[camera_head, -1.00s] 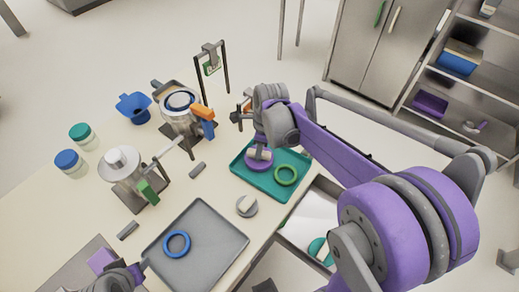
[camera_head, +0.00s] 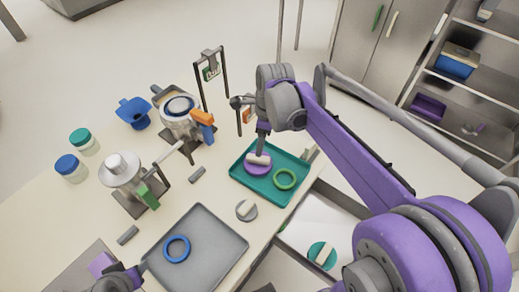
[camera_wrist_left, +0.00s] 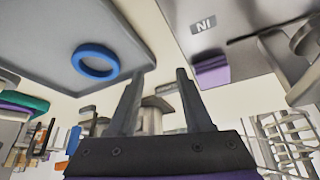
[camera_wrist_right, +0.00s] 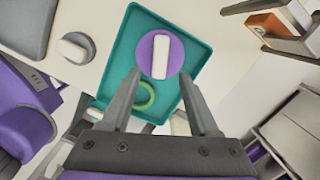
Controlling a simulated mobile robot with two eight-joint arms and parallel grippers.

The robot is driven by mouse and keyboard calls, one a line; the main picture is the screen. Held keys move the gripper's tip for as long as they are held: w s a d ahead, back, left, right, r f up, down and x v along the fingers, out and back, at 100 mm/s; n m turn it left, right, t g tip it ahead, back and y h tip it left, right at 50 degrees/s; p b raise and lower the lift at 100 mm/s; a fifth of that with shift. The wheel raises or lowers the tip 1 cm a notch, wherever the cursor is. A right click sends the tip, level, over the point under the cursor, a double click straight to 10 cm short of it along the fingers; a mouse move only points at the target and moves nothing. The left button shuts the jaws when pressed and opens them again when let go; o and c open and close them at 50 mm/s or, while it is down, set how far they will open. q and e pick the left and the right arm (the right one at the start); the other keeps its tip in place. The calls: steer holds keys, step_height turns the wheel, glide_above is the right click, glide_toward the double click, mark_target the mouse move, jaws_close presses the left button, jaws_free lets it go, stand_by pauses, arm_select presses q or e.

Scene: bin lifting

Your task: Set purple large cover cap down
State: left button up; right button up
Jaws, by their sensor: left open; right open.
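The purple large cover cap (camera_head: 257,166), a round disc with a pale bar handle, lies in the teal tray (camera_head: 240,180). It also shows in the right wrist view (camera_wrist_right: 173,65), flat near the tray's far side. My right gripper (camera_head: 262,150) is open and above the cap; in the right wrist view its fingers (camera_wrist_right: 165,85) are apart, with nothing between them. A green ring (camera_head: 285,179) lies beside the cap in the same tray. My left gripper (camera_wrist_left: 157,85) is open and empty; in the head view only part of it shows at the bottom left.
A grey tray (camera_head: 218,240) with a blue ring (camera_head: 177,249) lies in front. A grey cap (camera_head: 246,210) lies between the trays. Jars (camera_head: 71,166), a metal pot device (camera_head: 120,170) and a blue funnel (camera_head: 133,112) stand at left. An open drawer (camera_head: 300,232) is at right.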

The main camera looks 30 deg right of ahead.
steer(key=r, duration=0.4)
steer(key=shift+s+d+r, duration=0.2)
steer(key=shift+d+r, duration=0.05)
steer(key=shift+r, duration=0.15)
steer(key=shift+s, duration=0.1)
